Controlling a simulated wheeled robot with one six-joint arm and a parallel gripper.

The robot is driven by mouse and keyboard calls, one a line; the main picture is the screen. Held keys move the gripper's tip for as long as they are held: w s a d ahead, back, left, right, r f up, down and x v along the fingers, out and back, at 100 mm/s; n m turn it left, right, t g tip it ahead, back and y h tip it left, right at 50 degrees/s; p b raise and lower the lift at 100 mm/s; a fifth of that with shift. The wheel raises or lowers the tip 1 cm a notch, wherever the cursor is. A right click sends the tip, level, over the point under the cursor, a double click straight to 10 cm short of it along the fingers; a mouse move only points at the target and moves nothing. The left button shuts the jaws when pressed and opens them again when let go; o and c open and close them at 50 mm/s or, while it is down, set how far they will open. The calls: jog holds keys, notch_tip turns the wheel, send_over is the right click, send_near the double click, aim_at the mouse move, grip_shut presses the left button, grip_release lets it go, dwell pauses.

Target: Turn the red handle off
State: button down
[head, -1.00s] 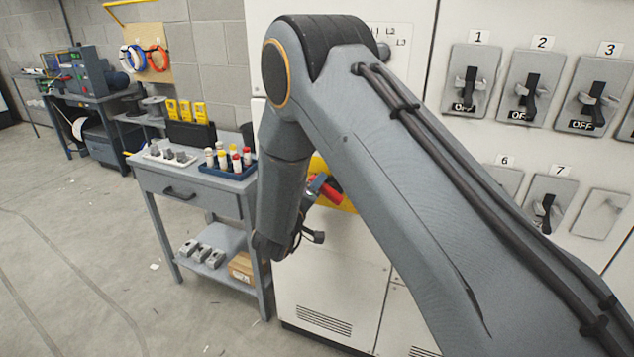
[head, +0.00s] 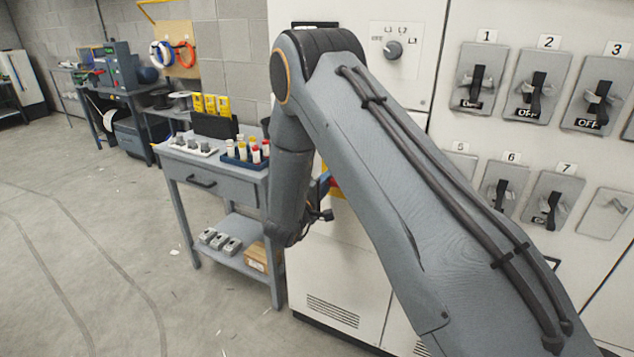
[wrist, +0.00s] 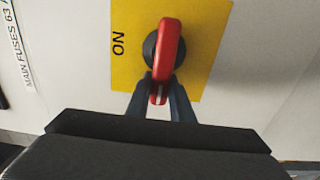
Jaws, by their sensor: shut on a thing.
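The red handle (wrist: 168,45) is mounted on a black round hub on a yellow plate (wrist: 208,45) in the wrist view. The word ON is printed sideways on the plate, left of the handle. My gripper (wrist: 159,92) is shut on the near end of the handle, one finger on each side. In the wrist view the handle runs from the hub toward me.
White cabinets carry grey numbered switches (head: 481,78) on the right and a rotary knob (head: 393,50) above. A grey work table (head: 215,180) with small bottles stands left of my arm. The floor (head: 100,260) at the left is mostly clear.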

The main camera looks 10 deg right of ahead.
jog(key=shift+s+d+f, duration=0.25)
jog(key=shift+d+f, duration=0.05)
jog(key=shift+d, duration=0.2)
jog(key=c, duration=1.6)
grip_release()
jog(key=shift+d, duration=0.1)
jog(key=shift+o, duration=0.2)
jog(key=shift+a+r, duration=0.15)
jog(key=shift+a, duration=0.1)
jog(key=b+v, duration=0.2)
jog(key=v, duration=0.6)
jog(key=shift+w+r, duration=0.1)
